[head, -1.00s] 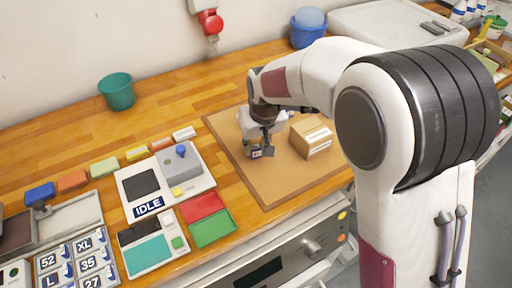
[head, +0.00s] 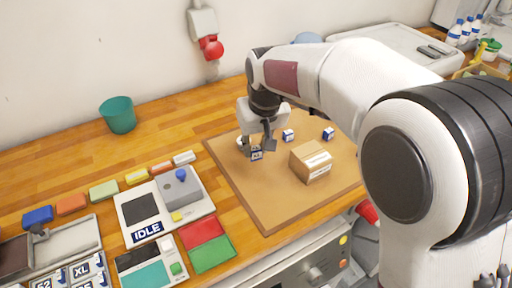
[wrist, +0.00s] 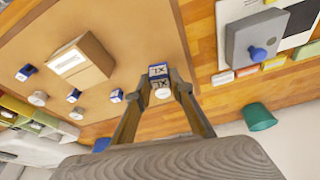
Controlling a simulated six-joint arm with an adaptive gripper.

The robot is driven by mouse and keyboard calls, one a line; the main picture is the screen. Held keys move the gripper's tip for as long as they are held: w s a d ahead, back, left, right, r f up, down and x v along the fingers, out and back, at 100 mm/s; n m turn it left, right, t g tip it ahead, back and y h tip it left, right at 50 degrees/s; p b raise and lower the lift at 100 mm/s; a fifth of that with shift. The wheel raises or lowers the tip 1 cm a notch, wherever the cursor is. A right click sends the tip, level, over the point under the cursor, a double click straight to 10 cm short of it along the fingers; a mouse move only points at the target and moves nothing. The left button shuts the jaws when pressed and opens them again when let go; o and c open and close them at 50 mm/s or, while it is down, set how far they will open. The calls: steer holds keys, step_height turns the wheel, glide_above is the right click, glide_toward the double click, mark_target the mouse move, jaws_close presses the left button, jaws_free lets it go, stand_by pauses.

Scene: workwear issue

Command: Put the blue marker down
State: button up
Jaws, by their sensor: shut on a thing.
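The blue marker (wrist: 158,71) is a small blue-and-white block with letters reading XL in the wrist view. My gripper (wrist: 160,84) is shut on it, with one finger on each side. In the head view my gripper (head: 257,148) points down over the tan mat (head: 240,187), near its left side, and the marker (head: 257,155) shows at the fingertips. I cannot tell whether the marker touches the mat. A white round piece (wrist: 163,93) shows right by it between the fingers.
A cardboard box (head: 310,161) stands on the mat to the right of my gripper. Other blue-and-white blocks (head: 288,135) (head: 328,133) stand behind it. A grey device (head: 178,191) with a blue knob lies left of the mat. The mat's front is clear.

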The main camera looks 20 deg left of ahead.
stand_by(0.4)
steer(key=w+d+m, duration=0.1)
steer(key=w+d, duration=0.1)
steer(key=d, duration=0.3)
steer(key=w+d+r+m, duration=0.1)
steer(key=w+d, duration=0.1)
steer(key=d, duration=0.3)
steer(key=w+d+r+m, duration=0.1)
steer(key=w+d, duration=0.1)
steer(key=d, duration=0.3)
steer(key=shift+w+d+r+t+h, duration=0.1)
steer(key=shift+w+d+t+h, duration=0.1)
steer(key=shift+w+t+h, duration=0.15)
steer(key=shift+s+d, duration=0.1)
steer(key=shift+s+n, duration=0.1)
steer(key=shift+n, duration=0.2)
glide_above(315, 157)
steer(key=s, duration=0.1)
steer(key=shift+s+d+f, duration=0.1)
steer(key=shift+d+f, duration=0.05)
steer(key=shift+f, duration=1.1)
steer(key=shift+s+d+f, duration=0.1)
steer(key=shift+d+f, duration=0.05)
steer(key=shift+f, duration=1.05)
steer(key=shift+f, duration=0.2)
steer(key=o, duration=0.7)
steer(key=shift+o, duration=0.2)
